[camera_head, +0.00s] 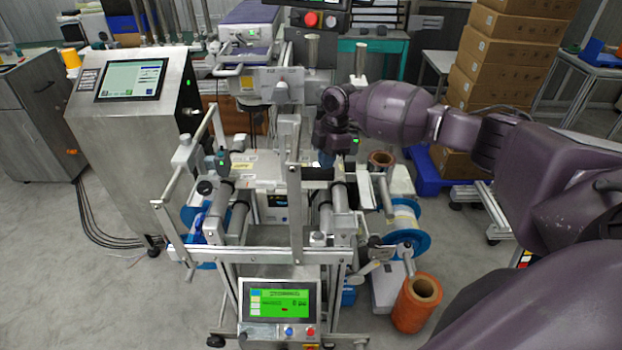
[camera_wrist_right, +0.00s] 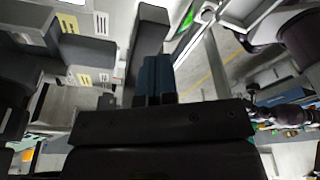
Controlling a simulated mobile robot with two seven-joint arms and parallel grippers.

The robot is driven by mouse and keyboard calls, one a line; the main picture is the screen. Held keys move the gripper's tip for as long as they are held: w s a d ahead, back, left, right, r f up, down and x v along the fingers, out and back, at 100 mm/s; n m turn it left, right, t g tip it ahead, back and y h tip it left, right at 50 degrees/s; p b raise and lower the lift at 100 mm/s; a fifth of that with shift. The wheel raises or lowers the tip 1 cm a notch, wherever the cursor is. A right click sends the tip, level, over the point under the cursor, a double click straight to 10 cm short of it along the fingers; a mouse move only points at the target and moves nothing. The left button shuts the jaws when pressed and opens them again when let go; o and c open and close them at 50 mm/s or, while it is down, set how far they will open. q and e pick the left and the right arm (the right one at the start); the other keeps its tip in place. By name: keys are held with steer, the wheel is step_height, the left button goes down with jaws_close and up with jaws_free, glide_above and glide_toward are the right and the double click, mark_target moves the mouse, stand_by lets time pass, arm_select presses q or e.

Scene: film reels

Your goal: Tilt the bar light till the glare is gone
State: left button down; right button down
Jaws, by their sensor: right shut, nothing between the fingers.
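My right gripper (camera_head: 325,160) is at the middle of the reel machine (camera_head: 295,215), just over its upper deck. In the right wrist view its two dark blue fingers (camera_wrist_right: 155,80) are together with nothing between them. A grey block-like bar (camera_wrist_right: 152,25) shows just beyond the fingertips; I cannot tell if they touch it. I cannot pick out the bar light or any glare for certain. A small dark bar (camera_head: 318,174) lies just under the gripper in the head view. My left gripper is not in view.
An upright post (camera_head: 295,205) stands left of my right gripper. Rollers (camera_head: 219,205) and blue-flanged reels (camera_head: 405,225) flank the machine. A green-lit screen (camera_head: 278,300) is at its front. An orange roll (camera_head: 417,303) stands at right. A cabinet with screen (camera_head: 132,80) is at left.

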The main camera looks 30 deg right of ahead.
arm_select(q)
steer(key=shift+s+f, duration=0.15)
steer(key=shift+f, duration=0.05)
arm_select(e)
steer(key=shift+f, duration=0.35)
arm_select(q)
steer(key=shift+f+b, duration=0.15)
steer(key=shift+b, duration=0.15)
arm_select(e)
steer(key=shift+f, duration=0.45)
stand_by(0.4)
